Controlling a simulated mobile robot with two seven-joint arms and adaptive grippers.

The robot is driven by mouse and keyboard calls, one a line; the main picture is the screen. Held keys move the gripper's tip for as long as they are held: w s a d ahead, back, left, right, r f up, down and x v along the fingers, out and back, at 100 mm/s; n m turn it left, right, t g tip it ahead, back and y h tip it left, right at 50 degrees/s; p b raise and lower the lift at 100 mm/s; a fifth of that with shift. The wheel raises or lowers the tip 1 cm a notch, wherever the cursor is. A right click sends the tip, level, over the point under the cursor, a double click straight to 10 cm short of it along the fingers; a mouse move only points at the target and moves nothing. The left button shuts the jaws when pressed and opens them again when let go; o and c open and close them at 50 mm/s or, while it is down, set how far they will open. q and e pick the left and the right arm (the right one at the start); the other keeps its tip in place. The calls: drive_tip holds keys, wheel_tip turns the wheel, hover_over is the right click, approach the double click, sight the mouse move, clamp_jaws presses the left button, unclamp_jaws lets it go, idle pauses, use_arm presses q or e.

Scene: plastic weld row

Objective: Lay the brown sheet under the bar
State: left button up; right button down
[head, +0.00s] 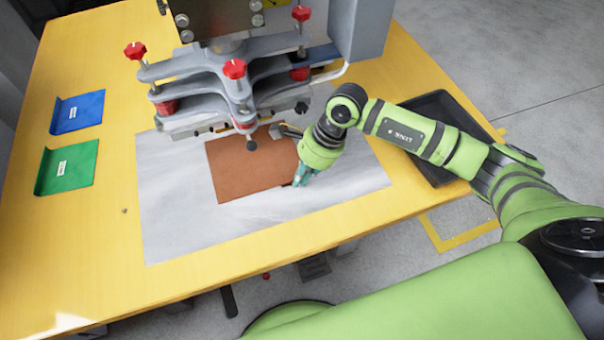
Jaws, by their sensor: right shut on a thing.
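The brown sheet (250,168) lies over the grey metal plate on the yellow table, its far edge at or beneath the press bar (210,130). I cannot tell how far it reaches under the bar. My right gripper (302,176) is at the sheet's right edge, shut on the sheet; its fingertips are partly hidden by the wrist. My left gripper does not show in the head view.
The press with red knobs (235,69) stands over the back of the metal plate (180,215). A blue folder (78,112) and a green folder (68,168) lie at the left. A black tray (440,110) is at the right, partly behind my right arm. The table's front left is clear.

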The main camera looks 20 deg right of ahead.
drive_tip(key=shift+b, duration=0.3)
idle(0.5)
drive_tip(key=c, duration=1.3)
unclamp_jaws()
drive_tip(key=shift+r, duration=0.1)
drive_tip(key=shift+r+p, duration=0.8)
drive_tip(key=shift+r, duration=0.7)
drive_tip(key=shift+s+d+r+p, duration=0.15)
drive_tip(key=shift+s+p, duration=0.1)
drive_tip(key=shift+s, duration=0.6)
drive_tip(key=shift+s+a+r+p, duration=0.15)
drive_tip(key=shift+s+p, duration=0.15)
drive_tip(key=shift+s, duration=0.6)
drive_tip(key=shift+s+d+r+p, duration=0.15)
drive_tip(key=shift+s+p, duration=0.1)
drive_tip(key=shift+s, duration=0.6)
drive_tip(key=shift+s+r, duration=0.15)
drive_tip(key=shift+s, duration=1.25)
